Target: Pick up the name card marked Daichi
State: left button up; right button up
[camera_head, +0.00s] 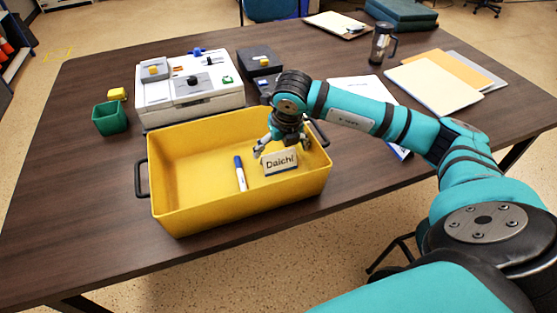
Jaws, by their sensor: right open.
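The name card marked Daichi (280,163) stands inside the yellow bin (176,208), toward its right side, with its printed face toward me. My right gripper (281,150) is over the bin, pointing down, with its fingers spread just above and around the top of the card. The fingers look open; whether either one touches the card I cannot tell. My left gripper does not show.
A blue and white marker (240,173) lies in the bin left of the card. Behind the bin stand a white device (190,93), a dark box (259,61) and a green cup (110,118). Folders (433,86) and a tumbler (381,45) are at the right. The table's left side is clear.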

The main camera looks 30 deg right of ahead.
aim_at(279, 153)
jog(key=shift+x, duration=2)
jog(key=c, duration=0.5)
jog(key=shift+c, duration=0.2)
